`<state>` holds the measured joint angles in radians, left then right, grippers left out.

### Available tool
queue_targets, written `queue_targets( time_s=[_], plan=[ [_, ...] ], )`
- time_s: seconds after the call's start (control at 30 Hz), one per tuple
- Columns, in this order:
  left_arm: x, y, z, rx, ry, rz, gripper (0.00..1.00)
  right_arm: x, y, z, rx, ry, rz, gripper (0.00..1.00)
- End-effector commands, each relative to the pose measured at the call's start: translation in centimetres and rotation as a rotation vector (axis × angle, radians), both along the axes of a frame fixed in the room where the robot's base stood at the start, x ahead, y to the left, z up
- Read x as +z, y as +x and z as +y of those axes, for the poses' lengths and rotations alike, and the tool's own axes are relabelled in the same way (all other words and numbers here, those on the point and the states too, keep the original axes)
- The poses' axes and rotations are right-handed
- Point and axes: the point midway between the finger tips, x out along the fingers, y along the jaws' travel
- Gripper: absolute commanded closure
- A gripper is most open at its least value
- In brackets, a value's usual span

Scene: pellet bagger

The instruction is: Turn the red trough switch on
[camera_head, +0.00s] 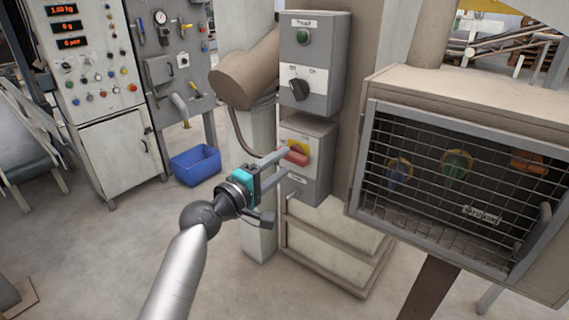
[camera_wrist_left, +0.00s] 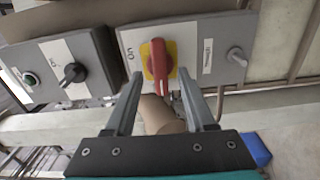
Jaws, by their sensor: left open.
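The red trough switch (camera_head: 297,153) is a red rotary handle on a yellow plate, on the lower grey box of the post. In the left wrist view the red handle (camera_wrist_left: 159,66) points roughly along the gripper's direction. My left gripper (camera_head: 283,162) is open in front of the switch, with its fingers reaching toward the handle. In the left wrist view the fingertips of my left gripper (camera_wrist_left: 158,72) lie to either side of the handle. I cannot tell whether they touch it. My right gripper is not in view.
An upper grey box (camera_head: 314,60) carries a green button and a black rotary knob (camera_head: 299,88). A mesh-fronted cabinet (camera_head: 455,180) stands close on the right. A blue bin (camera_head: 195,165) sits on the floor at left, near a control panel (camera_head: 92,60). Floor in front is clear.

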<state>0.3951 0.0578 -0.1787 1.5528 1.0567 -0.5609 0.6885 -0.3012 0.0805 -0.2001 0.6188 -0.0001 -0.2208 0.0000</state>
Motion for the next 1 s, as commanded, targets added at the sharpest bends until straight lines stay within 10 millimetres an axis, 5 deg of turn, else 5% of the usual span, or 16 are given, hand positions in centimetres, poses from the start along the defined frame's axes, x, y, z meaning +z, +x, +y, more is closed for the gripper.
queue_targets(
  time_s=[0.57,1.0],
  plan=[
    [0.0,1.6,-1.1,0.001,0.000,0.000,0.45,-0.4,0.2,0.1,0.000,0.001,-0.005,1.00],
    [0.0,1.6,-1.1,0.001,0.000,0.000,0.94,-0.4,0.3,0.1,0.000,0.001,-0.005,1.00]
  ],
)
